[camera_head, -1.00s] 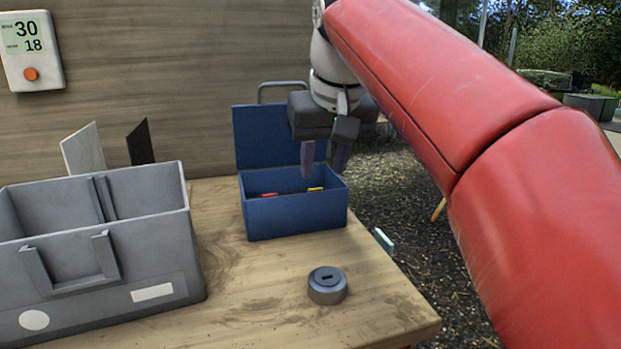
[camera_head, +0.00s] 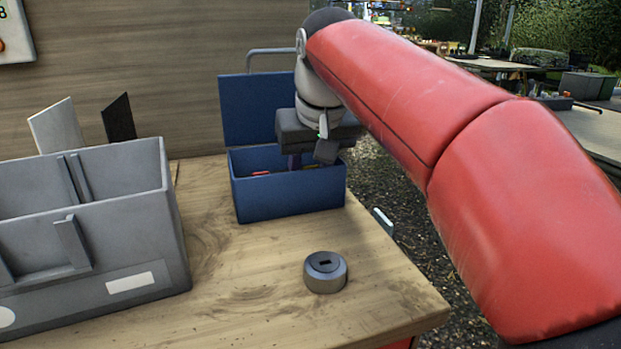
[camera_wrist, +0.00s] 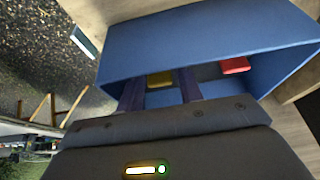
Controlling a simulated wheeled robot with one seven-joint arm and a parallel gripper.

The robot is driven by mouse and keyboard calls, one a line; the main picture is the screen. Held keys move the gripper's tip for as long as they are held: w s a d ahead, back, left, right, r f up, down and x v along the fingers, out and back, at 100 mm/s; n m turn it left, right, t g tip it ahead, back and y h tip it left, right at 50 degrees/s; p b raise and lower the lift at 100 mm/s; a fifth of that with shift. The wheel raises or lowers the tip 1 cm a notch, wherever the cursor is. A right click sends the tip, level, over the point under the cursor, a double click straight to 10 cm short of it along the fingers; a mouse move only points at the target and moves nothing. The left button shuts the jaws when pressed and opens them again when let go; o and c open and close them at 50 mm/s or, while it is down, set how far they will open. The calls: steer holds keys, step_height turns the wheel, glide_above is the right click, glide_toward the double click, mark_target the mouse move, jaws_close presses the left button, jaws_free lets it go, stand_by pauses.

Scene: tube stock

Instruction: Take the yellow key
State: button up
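The yellow key (camera_wrist: 160,79) lies inside the blue box, and its yellow part shows between my two fingers in the wrist view. My gripper (camera_wrist: 160,92) reaches down into the box with its fingers apart on either side of the key; I cannot tell if they touch it. In the head view my gripper (camera_head: 312,160) is over the right part of the open blue box (camera_head: 290,196), and the key is hidden there. The box's lid (camera_head: 247,108) stands up at the back.
A red key (camera_wrist: 234,65) lies in the box beside the yellow one. A grey divided bin (camera_head: 120,230) stands at the left. A round grey lock cylinder (camera_head: 325,272) with a slot sits on the wooden table (camera_head: 240,300). The table's right edge is near the box.

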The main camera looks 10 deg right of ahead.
steer(key=c, duration=0.7)
steer(key=shift+c, duration=0.2)
